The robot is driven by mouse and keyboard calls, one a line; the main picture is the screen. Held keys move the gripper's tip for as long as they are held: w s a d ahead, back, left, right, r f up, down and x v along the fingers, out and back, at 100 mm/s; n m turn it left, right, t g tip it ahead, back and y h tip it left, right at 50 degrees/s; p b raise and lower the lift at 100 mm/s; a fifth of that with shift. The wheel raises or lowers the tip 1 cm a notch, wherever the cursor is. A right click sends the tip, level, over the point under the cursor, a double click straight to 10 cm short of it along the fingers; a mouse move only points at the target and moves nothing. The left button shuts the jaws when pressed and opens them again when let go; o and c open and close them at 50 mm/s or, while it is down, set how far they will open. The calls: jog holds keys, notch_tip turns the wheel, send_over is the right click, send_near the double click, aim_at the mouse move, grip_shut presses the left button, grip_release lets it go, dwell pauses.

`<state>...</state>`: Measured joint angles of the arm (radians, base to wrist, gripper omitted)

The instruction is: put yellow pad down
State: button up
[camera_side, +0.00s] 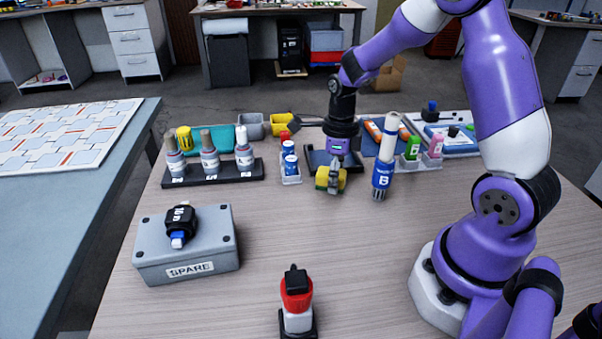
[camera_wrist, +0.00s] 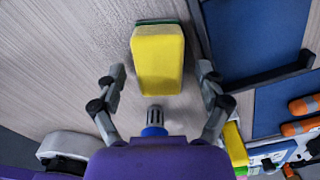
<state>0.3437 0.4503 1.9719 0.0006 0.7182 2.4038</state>
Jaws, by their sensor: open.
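The yellow pad (camera_side: 322,178) is a block with a green layer, on the wooden table near its back middle. In the wrist view the yellow pad (camera_wrist: 158,60) shows its broad yellow face, with the green layer along its far edge. It appears to lie on the table, beside a dark-framed blue tray. My gripper (camera_side: 336,187) is right at the pad. In the wrist view my gripper (camera_wrist: 161,72) is open, one finger on each side of the pad, with visible gaps. The side view does not show the pad's underside clearly.
A white-topped cylinder marked B (camera_side: 382,180) stands just right of the pad. A small rack of blue-capped bottles (camera_side: 290,165) is close on the left. A grey SPARE box (camera_side: 200,258) and a red-and-white bottle (camera_side: 297,300) stand in front. The table's middle is clear.

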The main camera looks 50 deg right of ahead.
jog(key=c, duration=1.2)
jog(key=shift+r, duration=0.1)
